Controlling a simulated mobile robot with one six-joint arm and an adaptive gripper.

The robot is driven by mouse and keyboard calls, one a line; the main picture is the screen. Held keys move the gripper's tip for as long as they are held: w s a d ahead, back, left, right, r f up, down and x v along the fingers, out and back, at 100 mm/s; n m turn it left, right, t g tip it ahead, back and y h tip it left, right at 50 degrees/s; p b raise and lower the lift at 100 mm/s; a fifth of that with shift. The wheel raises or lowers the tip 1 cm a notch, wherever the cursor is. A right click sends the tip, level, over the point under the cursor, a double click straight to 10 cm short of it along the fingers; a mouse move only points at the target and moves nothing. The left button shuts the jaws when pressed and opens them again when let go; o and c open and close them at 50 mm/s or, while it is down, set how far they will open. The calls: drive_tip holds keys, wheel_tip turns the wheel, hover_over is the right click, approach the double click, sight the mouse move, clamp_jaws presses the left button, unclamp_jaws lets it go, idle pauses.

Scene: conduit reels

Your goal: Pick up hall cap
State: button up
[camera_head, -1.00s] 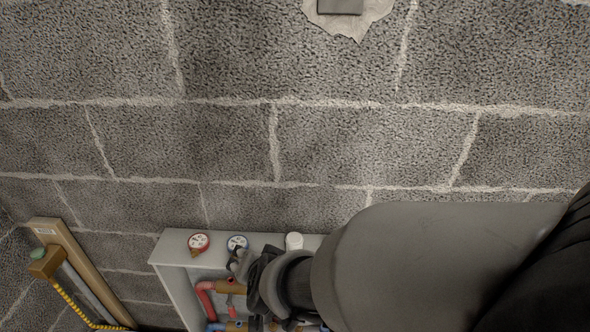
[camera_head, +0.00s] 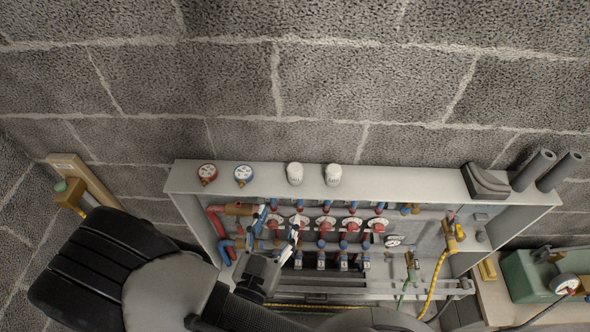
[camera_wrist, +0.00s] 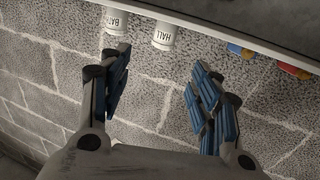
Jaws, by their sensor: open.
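The hall cap is a white cylinder labelled HALL in the wrist view (camera_wrist: 164,37). In the head view it is the left of two white caps (camera_head: 295,173) on the cabinet's top ledge, the one nearer the gauges. My gripper (camera_head: 278,222) is in front of the cabinet, below the ledge in the picture. In the wrist view the gripper (camera_wrist: 160,62) is open and empty, its blue-padded fingers wide apart. The hall cap shows beyond the gap between them, not touched. The similar bath cap (camera_wrist: 116,21) stands beside it, beyond the left finger.
Red (camera_head: 207,173) and blue (camera_head: 243,175) gauges stand left of the caps on the ledge. The cabinet (camera_head: 410,185) holds pipes and several valves. Dark tubes (camera_head: 533,170) and a dark block (camera_head: 485,180) sit at the ledge's right end. Block wall lies behind.

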sight(293, 175)
drive_tip(key=x, duration=1)
drive_tip(key=shift+w+d, duration=0.1)
drive_tip(key=shift+w, duration=0.1)
drive_tip(key=shift+a+r+x, duration=0.1)
drive_tip(key=shift+a+x, duration=0.1)
drive_tip(key=shift+x, duration=1.15)
drive_tip(key=shift+a+r+x, duration=0.1)
drive_tip(key=shift+a+x, duration=0.1)
drive_tip(key=shift+x, duration=1.15)
drive_tip(key=shift+w, duration=0.15)
drive_tip(key=c, duration=1.1)
drive_tip(key=shift+r, duration=0.1)
